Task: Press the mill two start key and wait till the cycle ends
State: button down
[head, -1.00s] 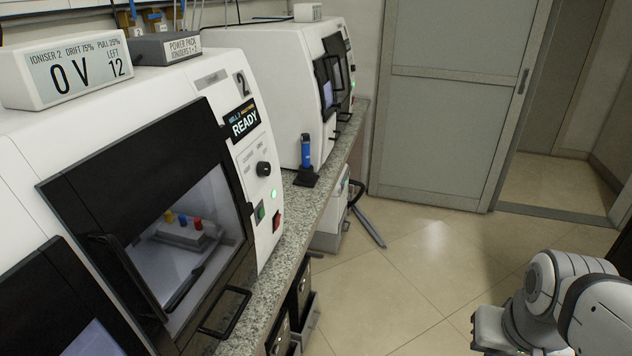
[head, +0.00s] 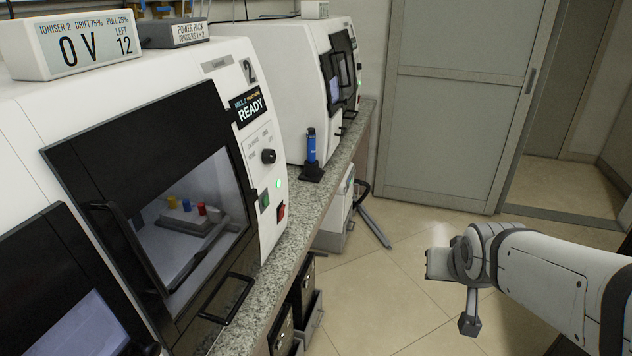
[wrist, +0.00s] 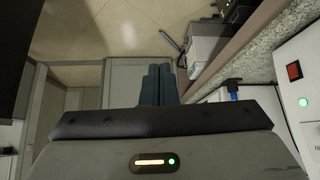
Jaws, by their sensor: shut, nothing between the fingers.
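Mill two (head: 268,143) is the white machine marked 2, and its display (head: 249,107) reads READY. Its panel has a dark knob (head: 268,156), a lit green lamp (head: 278,184), a green key (head: 264,200) and a red key (head: 281,211). I cannot read the lettering by the keys. In the wrist view the red key (wrist: 294,71) and the lit lamp (wrist: 303,102) show at the right edge. My gripper (wrist: 157,84) is shut and empty, apart from the panel. In the head view my arm is at the right, well away from the mill.
Behind mill two's dark window sits a fixture (head: 190,222) with yellow, blue and red pieces. A blue tool (head: 311,146) stands on the granite counter (head: 330,178). Another mill (head: 285,70) is beyond. Drawers (head: 309,308) stick out below. The floor between my arm and counter is open.

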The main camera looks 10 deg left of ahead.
aim_at(266, 201)
jog(key=w+a+f+n+t+y+b, duration=0.2)
jog(key=w+a+t+y+b, duration=0.4)
jog(key=w+a, duration=0.7)
jog(key=a+n+t+y+b, duration=0.1)
jog(key=a+n+y+b, duration=0.3)
jog(key=a+y, duration=0.7)
jog(key=a+b, duration=0.2)
jog(key=a, duration=0.1)
jog(key=shift+a+r+n+t, duration=0.15)
jog(key=shift+r+n+t, duration=0.15)
jog(key=shift+n+t, duration=0.1)
jog(key=shift+w, duration=0.1)
jog(key=a+p, duration=0.1)
jog(key=a, duration=0.7)
jog(key=shift+w+a+f, duration=0.25)
jog(key=shift+w+a, duration=0.05)
jog(key=shift+a, duration=0.1)
